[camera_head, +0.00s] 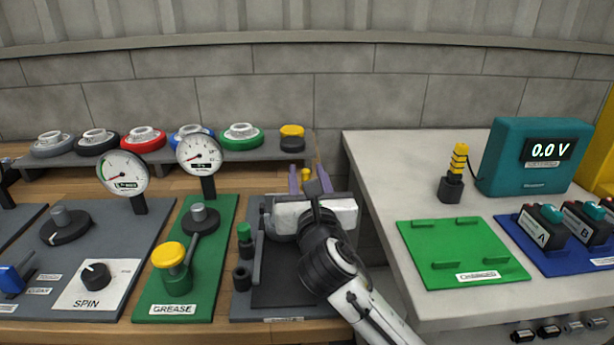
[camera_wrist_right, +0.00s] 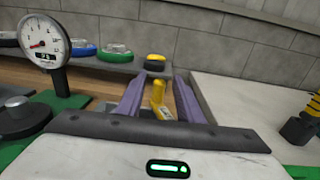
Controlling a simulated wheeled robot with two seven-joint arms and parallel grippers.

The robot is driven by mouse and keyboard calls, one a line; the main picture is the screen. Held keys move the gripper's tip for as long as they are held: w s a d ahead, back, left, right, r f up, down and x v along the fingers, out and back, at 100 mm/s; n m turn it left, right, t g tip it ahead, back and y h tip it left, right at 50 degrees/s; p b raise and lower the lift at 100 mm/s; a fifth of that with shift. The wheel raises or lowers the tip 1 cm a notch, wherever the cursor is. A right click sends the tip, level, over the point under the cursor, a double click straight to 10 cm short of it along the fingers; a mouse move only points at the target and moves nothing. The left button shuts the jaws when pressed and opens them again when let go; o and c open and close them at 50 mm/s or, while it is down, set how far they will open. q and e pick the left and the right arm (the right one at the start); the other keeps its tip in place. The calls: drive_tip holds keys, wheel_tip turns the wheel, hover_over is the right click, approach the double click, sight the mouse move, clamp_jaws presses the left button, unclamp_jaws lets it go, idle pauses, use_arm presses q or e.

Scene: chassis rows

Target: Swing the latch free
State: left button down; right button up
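My right gripper (camera_head: 307,173) reaches over the back of a dark grey fixture (camera_head: 240,307) on the wooden bench. Its two purple fingers point away from the camera and stand apart; in the right wrist view the gripper (camera_wrist_right: 158,85) is also open. A small yellow upright piece with a pale label (camera_wrist_right: 158,93), possibly the latch handle, shows between and beyond the fingers. I see gaps on both sides of it, so no grip shows. My wrist hides much of the fixture and the latch's base. My left gripper is not in view.
A green GREASE panel (camera_head: 205,283) with a gauge (camera_head: 200,153) and a yellow-topped knob (camera_head: 168,255) stands left of the fixture. A shelf behind holds colored round parts and a yellow-topped part (camera_head: 292,138). The pale table (camera_head: 390,180) at right has free room.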

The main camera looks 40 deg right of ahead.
clamp_jaws()
drive_tip(key=m+h+p, duration=0.1)
drive_tip(key=p, duration=0.1)
drive_tip(key=g+h+p, duration=0.1)
drive_tip(key=p, duration=0.1)
drive_tip(key=shift+d+r+m+g, duration=0.15)
drive_tip(key=shift+r+m+g, duration=0.15)
drive_tip(key=shift+m, duration=0.1)
drive_tip(key=shift+d+f+m+g+h+p, duration=0.1)
drive_tip(key=shift+m+g+h+p, duration=0.2)
drive_tip(key=shift+h+p, duration=0.3)
drive_tip(key=shift+d+f+m+g+h+p, duration=0.1)
drive_tip(key=shift+f+m+g+h+p, duration=0.15)
drive_tip(key=shift+m+g+h+p, duration=0.15)
unclamp_jaws()
